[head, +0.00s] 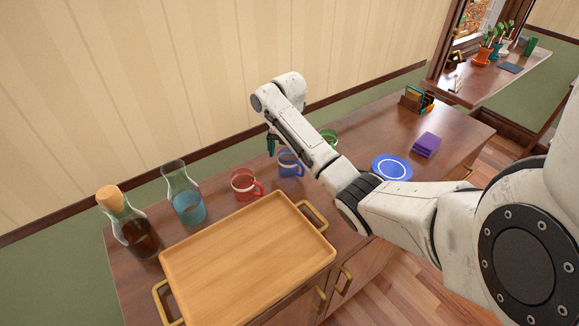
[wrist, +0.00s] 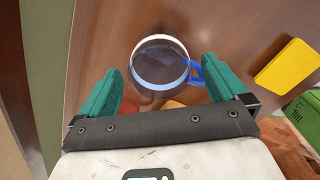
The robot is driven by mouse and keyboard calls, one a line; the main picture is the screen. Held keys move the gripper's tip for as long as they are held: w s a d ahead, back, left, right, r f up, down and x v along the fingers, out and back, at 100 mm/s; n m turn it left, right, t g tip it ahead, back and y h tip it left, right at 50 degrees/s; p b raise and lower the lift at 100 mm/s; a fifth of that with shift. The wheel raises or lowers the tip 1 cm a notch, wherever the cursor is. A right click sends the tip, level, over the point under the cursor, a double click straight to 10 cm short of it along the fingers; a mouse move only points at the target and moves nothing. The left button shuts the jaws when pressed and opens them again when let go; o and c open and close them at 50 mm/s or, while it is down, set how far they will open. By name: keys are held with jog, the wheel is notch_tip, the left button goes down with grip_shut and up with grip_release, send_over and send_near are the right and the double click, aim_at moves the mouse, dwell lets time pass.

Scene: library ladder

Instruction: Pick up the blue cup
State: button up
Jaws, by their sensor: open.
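The blue cup (head: 289,169) stands upright on the wooden sideboard, right of the red cup (head: 245,184). My forearm hides part of it in the head view. In the wrist view a clear cup with a blue handle (wrist: 160,62) shows from above, its handle pointing right toward the right finger. My gripper (wrist: 163,76) is open, with one teal finger on each side of the cup, and nothing is held. In the head view the teal fingers of my gripper (head: 271,144) show just left of and above the cup; the height gap cannot be told.
A green cup (head: 329,136) stands just beyond my forearm. A wooden tray (head: 248,260), a blue carafe (head: 186,200) and a corked bottle (head: 130,228) stand left. A blue plate (head: 391,168) and purple cloths (head: 427,144) lie right. A yellow item (wrist: 287,67) shows in the wrist view.

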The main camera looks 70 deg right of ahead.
aim_at(288, 164)
jog(key=shift+f, duration=2.75)
jog(key=shift+c, duration=0.4)
jog(key=c, duration=1.1)
jog(key=shift+c, duration=0.2)
